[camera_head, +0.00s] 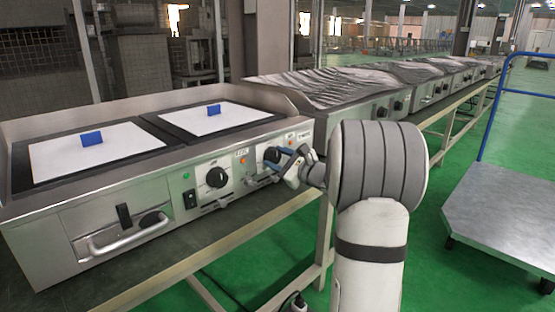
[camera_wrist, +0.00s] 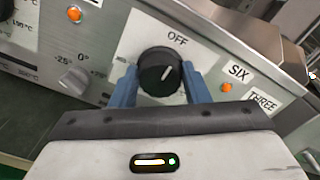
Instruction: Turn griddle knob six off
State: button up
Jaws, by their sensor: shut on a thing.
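Knob six (camera_wrist: 160,70) is a black round dial on a white plate, with a white pointer line tilted up and to the right in the wrist view. The word OFF is printed above it, and the pointer is turned to the right of that word. A SIX label (camera_wrist: 238,72) is to its right. My gripper (camera_wrist: 159,74) has its two blue fingers on either side of the knob, shut on it. In the head view, my gripper (camera_head: 290,161) is at the front panel's right end, partly hiding the knob (camera_head: 271,155).
The griddle (camera_head: 75,197) has two white plates with blue blocks on top. Another black knob (camera_head: 216,177) is to the left. Orange lights (camera_wrist: 227,87) and a THREE label (camera_wrist: 262,102) are close by. A grey cart (camera_head: 505,210) stands at right on open green floor.

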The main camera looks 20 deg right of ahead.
jog(key=shift+f, duration=0.15)
dwell(0.3)
jog(key=o, duration=1)
jog(key=p+v, duration=0.1)
jog(key=v, duration=0.7)
jog(key=shift+p, duration=0.35)
